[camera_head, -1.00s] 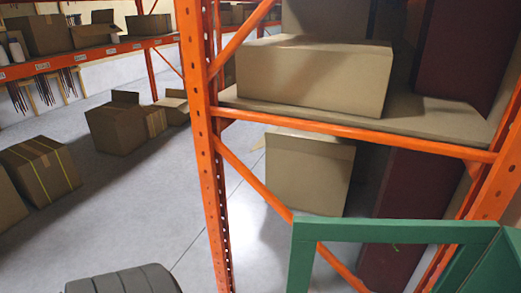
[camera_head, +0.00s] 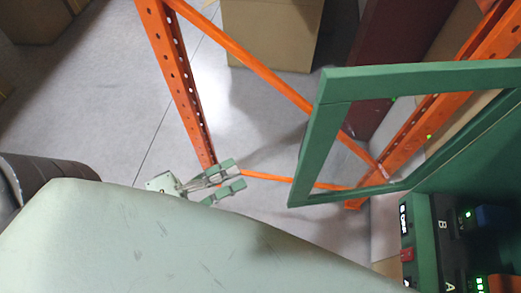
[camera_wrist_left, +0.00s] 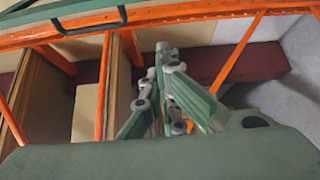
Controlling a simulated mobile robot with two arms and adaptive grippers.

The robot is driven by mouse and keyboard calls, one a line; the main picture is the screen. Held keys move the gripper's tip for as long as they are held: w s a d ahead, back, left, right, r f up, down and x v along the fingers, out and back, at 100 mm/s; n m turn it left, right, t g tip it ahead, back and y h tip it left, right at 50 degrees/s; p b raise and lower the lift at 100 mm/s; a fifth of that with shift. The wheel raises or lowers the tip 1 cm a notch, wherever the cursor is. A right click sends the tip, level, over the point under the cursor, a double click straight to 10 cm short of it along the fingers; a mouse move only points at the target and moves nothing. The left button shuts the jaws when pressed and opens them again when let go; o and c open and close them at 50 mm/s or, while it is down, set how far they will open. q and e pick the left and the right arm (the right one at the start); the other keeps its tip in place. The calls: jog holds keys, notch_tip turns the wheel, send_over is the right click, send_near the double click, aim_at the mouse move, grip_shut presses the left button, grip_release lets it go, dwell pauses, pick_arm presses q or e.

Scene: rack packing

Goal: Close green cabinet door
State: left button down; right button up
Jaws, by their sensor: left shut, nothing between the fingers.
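The green cabinet door (camera_head: 335,115) stands open in the head view, a green frame with an open middle that reaches out to the left from the green cabinet (camera_head: 470,165) at the right. Part of a green frame (camera_wrist_left: 75,8) shows at the top left of the left wrist view. My left gripper (camera_head: 238,176) is left of the door's lower left corner, apart from it in the picture. It is shut and empty. Its fingers also show in the left wrist view (camera_wrist_left: 170,85). My right gripper is not in view.
An orange rack post (camera_head: 180,85) and slanted orange braces stand behind the door and the gripper. A cardboard box (camera_head: 270,35) is at the top. Black units with lights and a red part (camera_head: 407,255) sit in the cabinet. Grey floor (camera_head: 75,110) is clear at the left.

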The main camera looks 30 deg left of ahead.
pick_arm(q)
jog(key=p+x, duration=0.2)
jog(key=x, duration=0.8)
jog(key=s+d, duration=0.1)
jog(key=s+d+p, duration=0.1)
jog(key=s, duration=0.1)
jog(key=shift+s+d, duration=0.25)
jog(key=shift+s, duration=0.05)
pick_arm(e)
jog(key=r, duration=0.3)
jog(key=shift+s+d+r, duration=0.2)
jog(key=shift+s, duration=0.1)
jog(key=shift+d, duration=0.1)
pick_arm(q)
jog(key=shift+p, duration=0.3)
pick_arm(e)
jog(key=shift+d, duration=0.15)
